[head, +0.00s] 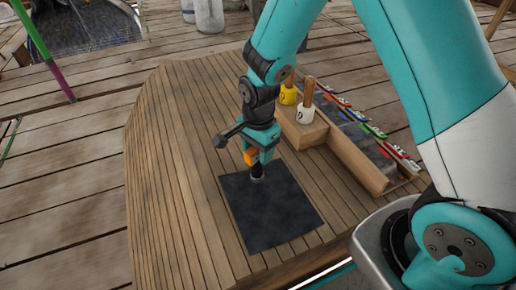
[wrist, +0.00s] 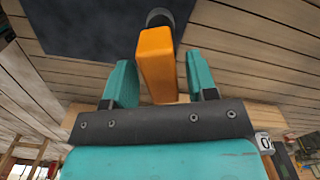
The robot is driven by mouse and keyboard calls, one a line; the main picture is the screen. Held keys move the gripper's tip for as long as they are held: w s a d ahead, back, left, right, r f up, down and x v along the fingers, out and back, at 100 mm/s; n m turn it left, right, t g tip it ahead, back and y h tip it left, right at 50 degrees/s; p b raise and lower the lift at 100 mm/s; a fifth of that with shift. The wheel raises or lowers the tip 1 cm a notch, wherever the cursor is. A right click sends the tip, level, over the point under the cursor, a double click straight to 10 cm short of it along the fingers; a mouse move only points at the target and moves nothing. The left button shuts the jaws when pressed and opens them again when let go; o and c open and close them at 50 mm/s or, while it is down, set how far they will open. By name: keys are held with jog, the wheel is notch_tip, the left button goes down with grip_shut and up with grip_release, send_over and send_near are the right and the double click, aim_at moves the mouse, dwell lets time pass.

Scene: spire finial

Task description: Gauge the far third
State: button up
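My gripper (head: 261,153) is over the wooden bench, pointing down. It is shut on an orange-handled tool, the likely gauge (wrist: 157,65), which sits between the two teal fingers in the wrist view. The orange also shows beside the fingers in the head view. The tool's dark round tip (head: 257,173) is at the far part of a dark square sheet (head: 270,215); I cannot tell whether it touches or hovers just above. The sheet lies flat on the bench and also shows in the wrist view (wrist: 80,25).
To the right, a wooden block (head: 300,132) holds a yellow pot (head: 288,95) and a white pot (head: 305,115) with wooden handles. Beside it, a wooden tray (head: 355,165) has several coloured labelled tags along its far edge. The bench's left side is clear.

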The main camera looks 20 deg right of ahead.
notch_tip(320, 180, up, 18)
jog(key=f+p, duration=0.1)
jog(key=p, duration=0.6)
jog(key=s+a+r+n+y, duration=0.2)
jog(key=s+r+n, duration=0.5)
jog(key=s+n, duration=0.35)
jog(key=s+a+r+n+y, duration=0.25)
jog(key=s+r+n, duration=0.35)
jog(key=s+n, duration=0.45)
notch_tip(320, 180, up, 29)
jog(key=p, duration=2.9)
jog(key=shift+w+h, duration=0.35)
jog(key=shift+w, duration=0.1)
jog(key=shift+c, duration=0.2)
